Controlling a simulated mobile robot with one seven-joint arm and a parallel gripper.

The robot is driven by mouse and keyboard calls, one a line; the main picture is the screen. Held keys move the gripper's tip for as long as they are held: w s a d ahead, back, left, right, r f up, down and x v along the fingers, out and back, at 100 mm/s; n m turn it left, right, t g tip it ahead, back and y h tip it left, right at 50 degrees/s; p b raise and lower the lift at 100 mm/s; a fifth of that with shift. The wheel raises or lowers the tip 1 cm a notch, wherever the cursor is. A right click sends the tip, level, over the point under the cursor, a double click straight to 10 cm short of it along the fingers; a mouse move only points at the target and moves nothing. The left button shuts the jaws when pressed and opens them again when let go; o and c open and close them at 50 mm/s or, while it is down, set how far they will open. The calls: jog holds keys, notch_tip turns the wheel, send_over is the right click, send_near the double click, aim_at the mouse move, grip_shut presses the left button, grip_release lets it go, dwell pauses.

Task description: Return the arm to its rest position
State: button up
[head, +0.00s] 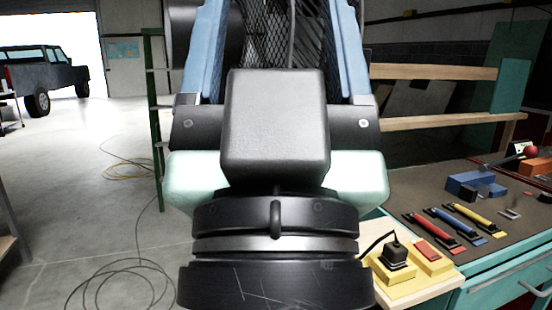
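My own arm fills the middle of the head view, close to the camera. A black ringed joint is at the bottom, with a grey block above it and pale green housings on both sides. Two blue link sides run up out of the top of the picture. I cannot make out my gripper or its fingertips in this view, so whether it holds anything does not show. The arm hides the middle of the scene behind it.
A workbench (408,171) stands at the right, with red, blue and yellow tools (456,223) and a yellow block (393,270) near my arm. Cables (122,290) lie on the floor at the left. A truck (45,75) is far back; open floor lies between.

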notch_tip(320, 180, up, 23)
jog(key=p, duration=2)
jog(key=shift+f, duration=0.15)
